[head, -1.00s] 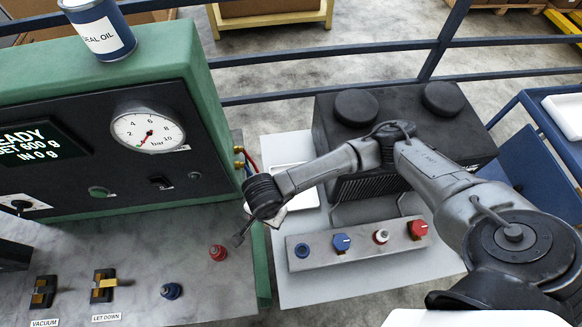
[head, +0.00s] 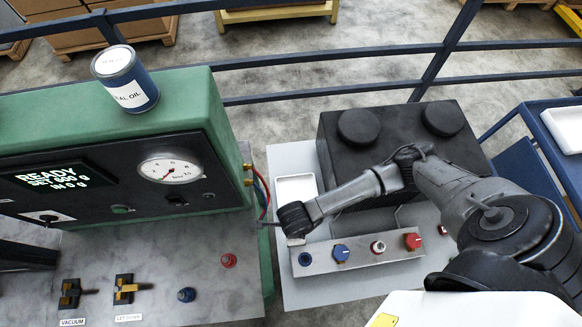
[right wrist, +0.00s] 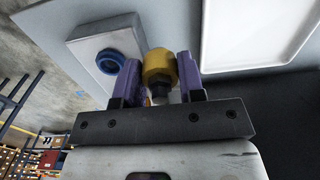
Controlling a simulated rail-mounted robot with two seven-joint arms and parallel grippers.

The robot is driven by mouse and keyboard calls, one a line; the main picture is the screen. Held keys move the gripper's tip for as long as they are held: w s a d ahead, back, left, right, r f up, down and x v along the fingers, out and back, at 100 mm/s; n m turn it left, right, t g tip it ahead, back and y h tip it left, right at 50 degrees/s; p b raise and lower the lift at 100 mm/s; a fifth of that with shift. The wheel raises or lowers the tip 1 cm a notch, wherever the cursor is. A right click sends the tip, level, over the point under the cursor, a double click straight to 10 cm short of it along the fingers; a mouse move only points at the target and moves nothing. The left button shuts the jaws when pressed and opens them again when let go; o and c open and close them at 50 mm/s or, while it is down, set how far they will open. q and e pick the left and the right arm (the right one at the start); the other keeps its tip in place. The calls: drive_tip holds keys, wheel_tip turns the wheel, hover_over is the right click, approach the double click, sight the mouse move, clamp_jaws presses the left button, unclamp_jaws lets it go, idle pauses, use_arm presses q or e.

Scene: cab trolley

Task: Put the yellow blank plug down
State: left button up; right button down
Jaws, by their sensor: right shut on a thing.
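The yellow blank plug (right wrist: 158,68) is between the purple fingers of my right gripper (right wrist: 160,82) in the right wrist view, with a dark end towards the gripper. My right gripper is shut on it. In the head view my right gripper (head: 296,241) points down at the left end of the grey fittings bar (head: 361,256), close behind its blue-ringed port (head: 305,259). The plug itself is hidden there by the wrist. That blue ring also shows left of the plug in the wrist view (right wrist: 111,60). My left gripper is out of view.
A white tray (head: 283,190) lies behind my right wrist. The bar also carries a blue knob (head: 341,253), a red-and-white port (head: 378,247) and a red knob (head: 413,241). A black pump (head: 400,130) stands behind. The green cabinet (head: 150,115) is left.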

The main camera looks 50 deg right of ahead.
drive_tip(key=w+d, duration=0.2)
drive_tip(key=w, duration=0.1)
drive_tip(key=w+d+f+p, duration=0.1)
drive_tip(key=w+d, duration=0.1)
drive_tip(key=w+d+f, duration=0.1)
drive_tip(key=w+d, duration=0.2)
drive_tip(key=shift+w+f, duration=0.2)
drive_tip(key=shift+w, duration=0.15)
drive_tip(key=shift+f, duration=2.3)
drive_tip(key=shift+f, duration=0.15)
drive_tip(key=c, duration=0.7)
unclamp_jaws()
